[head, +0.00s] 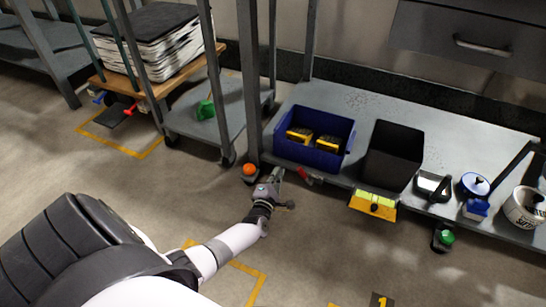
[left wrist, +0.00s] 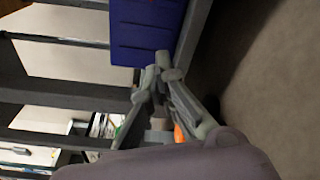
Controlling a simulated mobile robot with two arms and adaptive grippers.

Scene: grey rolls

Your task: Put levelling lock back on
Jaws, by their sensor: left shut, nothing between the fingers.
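My left gripper (head: 277,173) reaches to the front edge of the low grey shelf, beside its left post. It is shut and empty. In the left wrist view its fingertips (left wrist: 163,68) are together, just in front of a blue bin. A small red part (head: 310,177) sits at the shelf's front edge, just right of the gripper. An orange round part (head: 249,169) is by the foot of the post; an orange patch (left wrist: 179,133) shows behind the fingers in the wrist view. I cannot tell which part is the levelling lock. My right gripper is not in view.
The blue bin (head: 335,164) with yellow items and a black bin (head: 393,155) stand on the shelf. A yellow item (head: 372,204) and a green-topped black part (head: 443,237) are along its front. A wheeled cart (head: 205,130) stands left.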

